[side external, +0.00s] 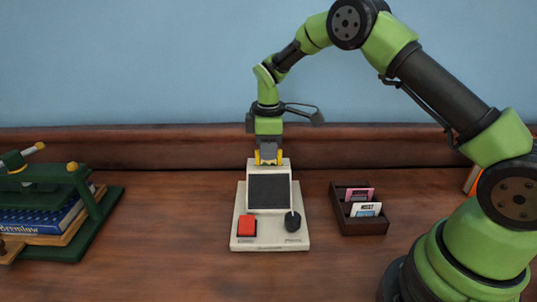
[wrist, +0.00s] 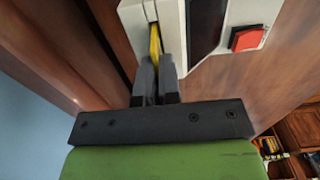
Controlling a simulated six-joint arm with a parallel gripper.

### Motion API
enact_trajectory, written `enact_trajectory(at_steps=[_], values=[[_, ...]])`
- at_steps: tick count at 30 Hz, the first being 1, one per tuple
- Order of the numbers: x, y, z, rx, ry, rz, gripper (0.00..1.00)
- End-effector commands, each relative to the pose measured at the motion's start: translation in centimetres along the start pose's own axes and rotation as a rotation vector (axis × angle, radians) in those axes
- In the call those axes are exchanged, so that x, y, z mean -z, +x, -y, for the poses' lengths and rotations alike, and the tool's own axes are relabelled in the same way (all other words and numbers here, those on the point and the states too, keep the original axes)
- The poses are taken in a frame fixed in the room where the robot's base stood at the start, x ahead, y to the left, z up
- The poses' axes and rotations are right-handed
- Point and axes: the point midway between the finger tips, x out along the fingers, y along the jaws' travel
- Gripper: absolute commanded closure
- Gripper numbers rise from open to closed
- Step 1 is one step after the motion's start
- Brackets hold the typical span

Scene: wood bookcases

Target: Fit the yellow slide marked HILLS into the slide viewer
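The slide viewer (side external: 241,214) stands on the table, off-white with a dark screen, a red button and a black knob. My gripper (side external: 268,157) points down right above the viewer's top. In the wrist view the yellow slide (wrist: 154,42) runs between the fingertips (wrist: 157,70) into a gap in the top of the viewer (wrist: 135,18). How deep it sits cannot be told. Its marking is hidden.
A dark wooden box (side external: 365,228) to the right of the viewer holds a pink slide (side external: 359,194) and a white-and-blue slide (side external: 366,210). A green book press (side external: 95,215) with books (side external: 45,222) stands at the left. The table between press and viewer is clear.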

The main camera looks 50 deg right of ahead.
Motion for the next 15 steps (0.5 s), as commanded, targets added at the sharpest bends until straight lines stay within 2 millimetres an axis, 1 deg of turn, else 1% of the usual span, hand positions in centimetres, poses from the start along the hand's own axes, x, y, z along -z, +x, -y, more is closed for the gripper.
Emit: enact_trajectory(at_steps=[1, 3, 14, 15], values=[[-0.05, 0.74, 0.03, 0.002, 0.000, 0.002, 1.00], [-0.03, 1.20, 0.02, 0.001, 0.000, 0.000, 1.00], [-0.03, 1.56, 0.01, 0.000, 0.000, 0.000, 1.00], [-0.02, 1.59, 0.01, 0.000, 0.000, 0.000, 0.91]])
